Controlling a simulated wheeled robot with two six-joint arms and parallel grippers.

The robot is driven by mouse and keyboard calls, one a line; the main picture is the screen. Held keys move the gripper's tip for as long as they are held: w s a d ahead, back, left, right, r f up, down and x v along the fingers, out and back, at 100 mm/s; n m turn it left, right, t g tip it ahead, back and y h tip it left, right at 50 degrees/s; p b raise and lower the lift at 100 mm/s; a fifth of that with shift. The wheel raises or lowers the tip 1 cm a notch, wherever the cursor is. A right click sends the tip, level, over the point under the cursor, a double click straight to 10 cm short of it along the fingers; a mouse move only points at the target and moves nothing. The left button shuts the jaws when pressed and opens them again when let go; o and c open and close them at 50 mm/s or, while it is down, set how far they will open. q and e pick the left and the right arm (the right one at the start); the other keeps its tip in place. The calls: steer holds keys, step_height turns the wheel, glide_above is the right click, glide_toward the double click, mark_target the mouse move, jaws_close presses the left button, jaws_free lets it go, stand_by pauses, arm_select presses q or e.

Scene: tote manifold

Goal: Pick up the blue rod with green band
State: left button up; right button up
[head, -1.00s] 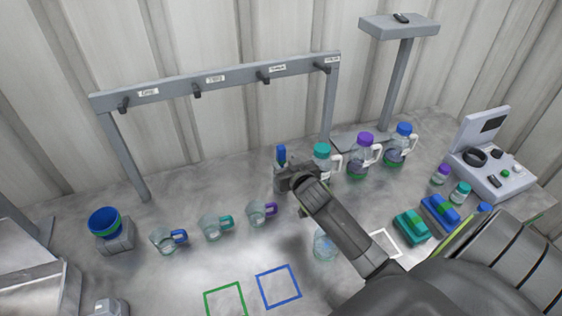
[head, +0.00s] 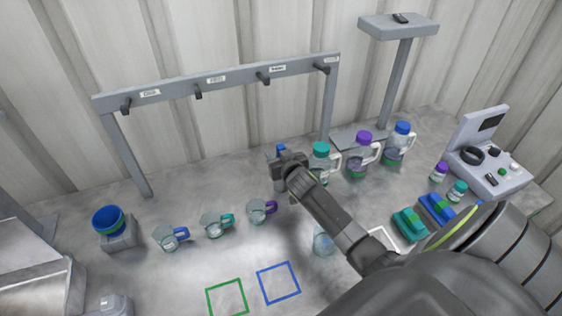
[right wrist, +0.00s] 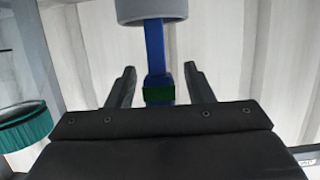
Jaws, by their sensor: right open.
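The blue rod (right wrist: 154,45) with its green band (right wrist: 158,95) stands between the two fingers of my right gripper (right wrist: 159,72) in the right wrist view. The fingers are open, with a gap showing on each side of the rod. A grey cylinder (right wrist: 152,10) surrounds or covers the rod's far end. In the head view only the blue tip of the rod (head: 281,148) shows; my right gripper (head: 284,164) hides the rest. My left gripper is not in view.
A teal-lidded bottle (head: 320,149) stands close right of the gripper; purple-lidded (head: 363,140) and blue-lidded (head: 402,128) ones stand beyond. Several mugs (head: 218,226) stand to the left. A hook rail (head: 222,81) stands behind. Green (head: 228,283) and blue (head: 263,272) outlined squares are empty.

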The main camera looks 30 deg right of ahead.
jaws_close()
step_height(320, 180, up, 14)
steer(key=p, duration=0.2)
steer(key=shift+p, duration=0.4)
stand_by(0.6)
